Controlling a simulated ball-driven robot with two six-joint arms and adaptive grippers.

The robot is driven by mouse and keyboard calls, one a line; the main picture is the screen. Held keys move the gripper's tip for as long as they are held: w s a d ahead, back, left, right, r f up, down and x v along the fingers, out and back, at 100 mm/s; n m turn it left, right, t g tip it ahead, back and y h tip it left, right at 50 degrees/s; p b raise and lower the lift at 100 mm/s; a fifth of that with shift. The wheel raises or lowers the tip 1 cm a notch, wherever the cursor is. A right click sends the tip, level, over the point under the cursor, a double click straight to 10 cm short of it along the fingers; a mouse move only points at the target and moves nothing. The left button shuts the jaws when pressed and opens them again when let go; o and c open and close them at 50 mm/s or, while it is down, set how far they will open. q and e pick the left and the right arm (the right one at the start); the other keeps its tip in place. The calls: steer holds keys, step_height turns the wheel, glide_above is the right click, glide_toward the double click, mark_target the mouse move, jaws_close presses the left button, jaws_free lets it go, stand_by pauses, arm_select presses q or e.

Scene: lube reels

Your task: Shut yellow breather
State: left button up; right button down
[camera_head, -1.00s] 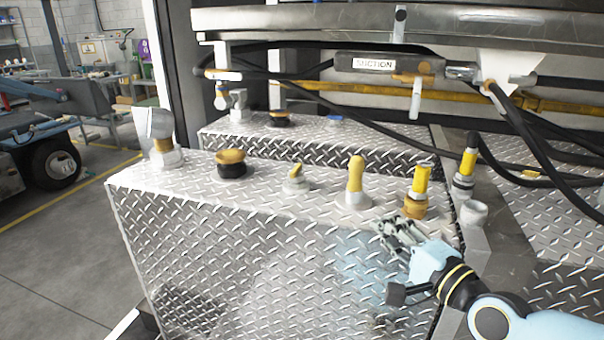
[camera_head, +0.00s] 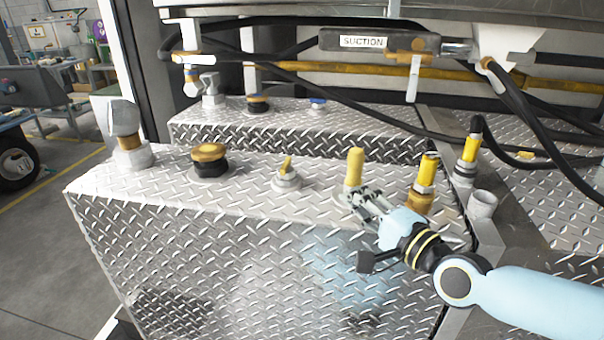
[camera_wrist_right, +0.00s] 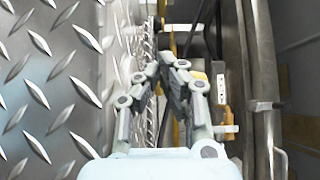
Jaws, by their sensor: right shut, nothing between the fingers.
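Several yellow fittings stand on the diamond-plate tank top; no label shows which is the breather. One is an upright yellow round-topped post (camera_head: 354,168) on a silver base. A small yellow lever (camera_head: 287,165) on a silver fitting stands left of it, and a flat yellow cap (camera_head: 209,153) on a black neck is farther left. My right gripper (camera_head: 352,197) is shut and empty, its tips at the post's base and partly covering it; contact cannot be told. The wrist view shows the shut fingers (camera_wrist_right: 177,75) beside the plate. My left gripper is not in view.
Two taller yellow fittings (camera_head: 426,172) (camera_head: 470,150) stand right of the post, near an open silver cup (camera_head: 482,204). Black hoses (camera_head: 547,135) and a suction pipe (camera_head: 380,42) cross behind. A silver elbow (camera_head: 124,120) stands at the left end.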

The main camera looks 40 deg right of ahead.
steer(key=b, duration=0.1)
glide_toward(290, 164)
steer(key=w+d, duration=0.2)
steer(key=d, duration=0.1)
steer(key=shift+d, duration=0.1)
steer(key=shift+w+a, duration=1.3)
steer(key=shift+w, duration=0.2)
